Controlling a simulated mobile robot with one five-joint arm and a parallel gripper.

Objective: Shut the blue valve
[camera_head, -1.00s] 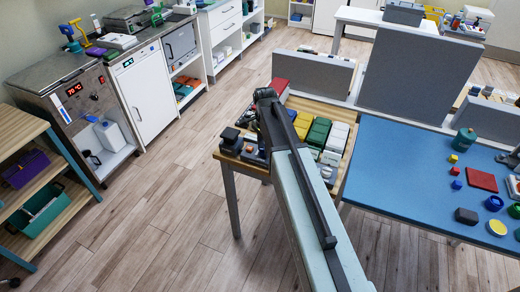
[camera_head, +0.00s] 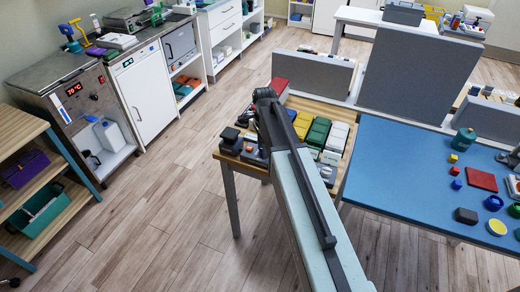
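A small blue lever-like part (camera_head: 89,118) shows on the front of the steel cabinet (camera_head: 62,101) at the left, above its open shelf. It looks like the blue valve, but it is too small to tell its setting.
The wooden table (camera_head: 228,159) holds several coloured boxes and dark items under my arm. A blue-topped table (camera_head: 400,165) with small objects is at the right. A wooden shelf unit (camera_head: 22,135) stands front left. The plank floor (camera_head: 170,220) between is clear.

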